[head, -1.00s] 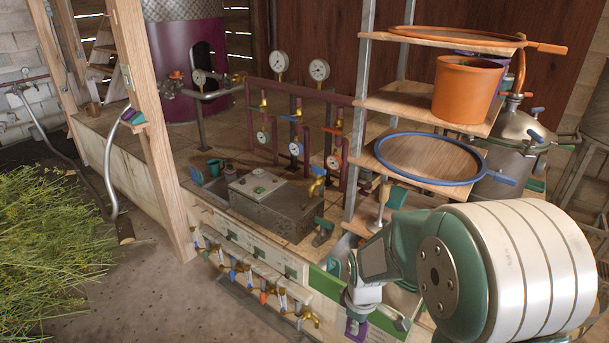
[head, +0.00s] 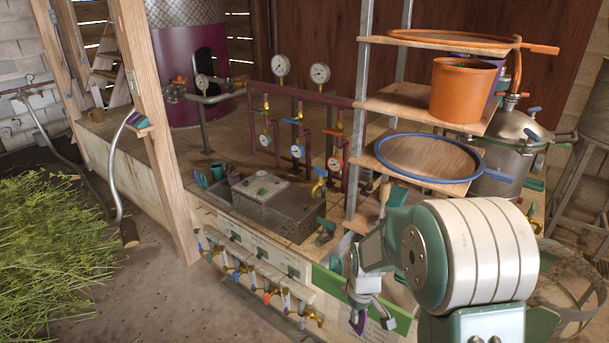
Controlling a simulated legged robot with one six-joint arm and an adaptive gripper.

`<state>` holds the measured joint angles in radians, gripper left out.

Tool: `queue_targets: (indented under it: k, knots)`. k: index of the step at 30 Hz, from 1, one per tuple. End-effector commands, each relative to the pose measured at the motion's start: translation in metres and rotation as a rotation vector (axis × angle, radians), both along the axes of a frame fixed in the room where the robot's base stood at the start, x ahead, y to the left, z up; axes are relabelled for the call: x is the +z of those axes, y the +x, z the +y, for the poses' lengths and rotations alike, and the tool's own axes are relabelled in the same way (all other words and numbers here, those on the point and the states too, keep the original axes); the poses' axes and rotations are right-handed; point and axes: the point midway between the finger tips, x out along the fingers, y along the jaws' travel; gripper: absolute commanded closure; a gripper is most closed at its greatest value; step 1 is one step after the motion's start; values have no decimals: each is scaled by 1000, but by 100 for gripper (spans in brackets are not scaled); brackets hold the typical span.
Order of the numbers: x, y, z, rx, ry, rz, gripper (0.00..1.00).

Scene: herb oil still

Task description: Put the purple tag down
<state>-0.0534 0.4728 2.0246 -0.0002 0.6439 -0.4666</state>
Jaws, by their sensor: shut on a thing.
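The purple tag (head: 357,322) shows low in the head view, just under the end of my arm. It is small and partly hidden, with a pale part beside it. My gripper (head: 369,312) points down beside the green-edged front of the bench and is shut on the purple tag. The fingertips are small in the picture, and I cannot tell whether the tag touches anything below.
Brass taps (head: 268,283) line the bench front to the left. A metal box (head: 270,197) and several gauges stand on the bench. Shelves at right hold a blue-rimmed sieve (head: 428,155) and an orange pot (head: 463,92). Cut herbs (head: 50,235) lie at far left.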

Motion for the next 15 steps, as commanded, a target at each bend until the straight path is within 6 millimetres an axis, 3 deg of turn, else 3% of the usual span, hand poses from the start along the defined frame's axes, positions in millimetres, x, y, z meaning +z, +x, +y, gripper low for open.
queue_targets:
  k: [6,15]
  knots:
    - [-21,35,-15,-322,-1,2,100]
    - [-33,53,-25,-523,1,1,100]
